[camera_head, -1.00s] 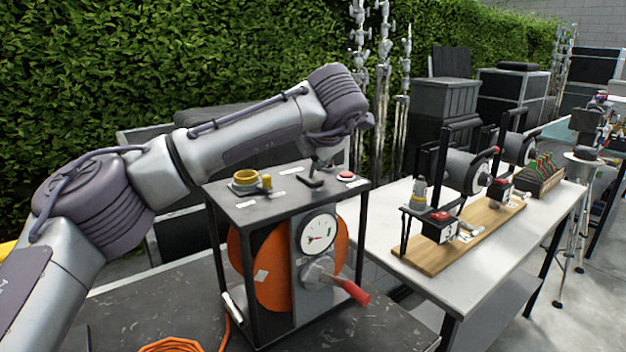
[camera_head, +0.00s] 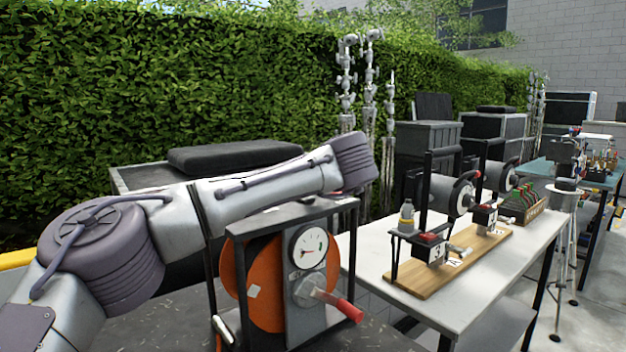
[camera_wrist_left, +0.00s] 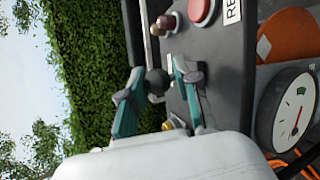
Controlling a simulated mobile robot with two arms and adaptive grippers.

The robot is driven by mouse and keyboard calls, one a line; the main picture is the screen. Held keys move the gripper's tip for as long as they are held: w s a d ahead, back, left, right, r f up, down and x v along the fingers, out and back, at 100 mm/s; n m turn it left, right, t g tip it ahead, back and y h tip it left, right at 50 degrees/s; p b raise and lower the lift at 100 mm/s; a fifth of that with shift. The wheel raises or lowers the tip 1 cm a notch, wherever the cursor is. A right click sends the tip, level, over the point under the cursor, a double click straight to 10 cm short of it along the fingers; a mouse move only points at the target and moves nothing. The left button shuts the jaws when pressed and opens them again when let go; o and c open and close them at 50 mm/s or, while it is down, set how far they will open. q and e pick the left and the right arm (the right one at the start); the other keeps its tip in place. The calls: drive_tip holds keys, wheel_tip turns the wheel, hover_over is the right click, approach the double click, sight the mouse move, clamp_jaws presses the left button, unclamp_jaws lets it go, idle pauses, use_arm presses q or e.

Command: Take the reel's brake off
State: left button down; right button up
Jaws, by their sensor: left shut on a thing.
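The reel (camera_head: 262,285) is an orange drum in a black frame, with a dial gauge (camera_head: 310,247) and a red-handled crank (camera_head: 335,300) on its front. My right gripper is not in view.
A white table (camera_head: 475,285) to the right holds a wooden board (camera_head: 440,280) with mounted motor-like units. Dark cases (camera_head: 425,150) and metal stands (camera_head: 368,120) stand behind. A hedge (camera_head: 200,90) runs along the back.

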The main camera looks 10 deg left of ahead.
use_arm(q)
drive_tip(key=shift+w+a, duration=0.1)
drive_tip(key=shift+a, duration=0.2)
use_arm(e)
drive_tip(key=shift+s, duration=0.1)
use_arm(q)
drive_tip(key=c, duration=1)
unclamp_jaws()
drive_tip(key=shift+f, duration=0.1)
drive_tip(key=shift+c, duration=0.2)
drive_tip(key=o, duration=0.3)
drive_tip(key=shift+w+a+f, duration=0.1)
drive_tip(key=shift+w+f, duration=0.1)
drive_tip(key=shift+w, duration=0.1)
drive_tip(key=shift+s+d+r, duration=0.1)
drive_tip(key=shift+s+d, duration=0.1)
drive_tip(key=shift+d, duration=0.05)
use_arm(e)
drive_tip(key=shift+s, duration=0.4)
